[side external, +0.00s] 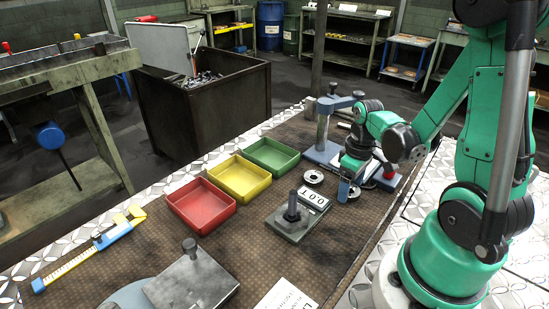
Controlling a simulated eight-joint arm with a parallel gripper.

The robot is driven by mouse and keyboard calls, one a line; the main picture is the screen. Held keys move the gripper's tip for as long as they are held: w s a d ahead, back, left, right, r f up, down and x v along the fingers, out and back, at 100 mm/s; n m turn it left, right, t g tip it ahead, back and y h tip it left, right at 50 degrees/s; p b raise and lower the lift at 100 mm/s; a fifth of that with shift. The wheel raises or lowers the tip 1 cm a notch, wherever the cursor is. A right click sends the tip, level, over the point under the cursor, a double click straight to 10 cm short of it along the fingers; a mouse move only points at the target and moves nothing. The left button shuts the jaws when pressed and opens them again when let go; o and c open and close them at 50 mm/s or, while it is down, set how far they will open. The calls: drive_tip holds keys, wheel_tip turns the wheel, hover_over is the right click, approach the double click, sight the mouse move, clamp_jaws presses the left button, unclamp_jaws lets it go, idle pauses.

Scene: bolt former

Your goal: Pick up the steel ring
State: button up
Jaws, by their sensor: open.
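Two small round steel pieces lie on the brown work mat. One steel ring (313,177) sits to the left of my gripper, in front of the blue-grey stand. The other round steel piece (354,192) is right at my fingertips, partly hidden by them. I cannot tell which of the two is the task's ring. My gripper (345,190) points down, low over the mat, with its jaws open. Its fingers are small here, and I cannot tell whether they touch the piece or are around it.
A blue-grey stand (323,135) rises close behind my gripper. A gauge block with an upright post (291,212) and a small readout (314,199) stand nearer the camera. Red (201,205), yellow (239,178) and green (270,157) trays line the left. The mat's near right is mostly clear.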

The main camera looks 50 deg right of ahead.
drive_tip(key=shift+f, duration=0.2)
clamp_jaws()
drive_tip(key=shift+r, duration=0.1)
